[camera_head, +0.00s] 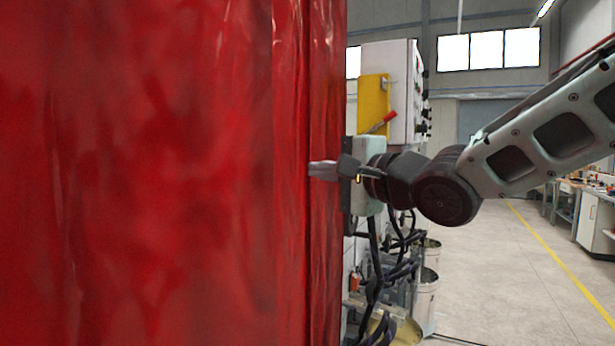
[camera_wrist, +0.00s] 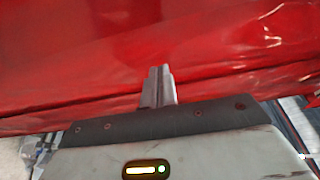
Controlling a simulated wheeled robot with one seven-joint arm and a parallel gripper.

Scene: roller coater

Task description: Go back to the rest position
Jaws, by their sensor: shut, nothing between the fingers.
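My gripper (camera_head: 322,169) is at the right edge of a red plastic curtain (camera_head: 180,170) in the head view. Its fingers are together and empty, pointing left at the curtain. In the wrist view the shut fingers (camera_wrist: 158,86) stand in front of the red curtain (camera_wrist: 130,45), which fills the upper part of the picture. I cannot tell whether the fingertips touch the curtain. My arm comes in from the right of the head view.
A white control box (camera_head: 402,85) with a yellow panel (camera_head: 373,100) stands behind my gripper. Below are dark hoses and metal buckets (camera_head: 427,290). Open floor (camera_head: 510,280) with a yellow line lies to the right, with a workbench (camera_head: 590,215) at the far right.

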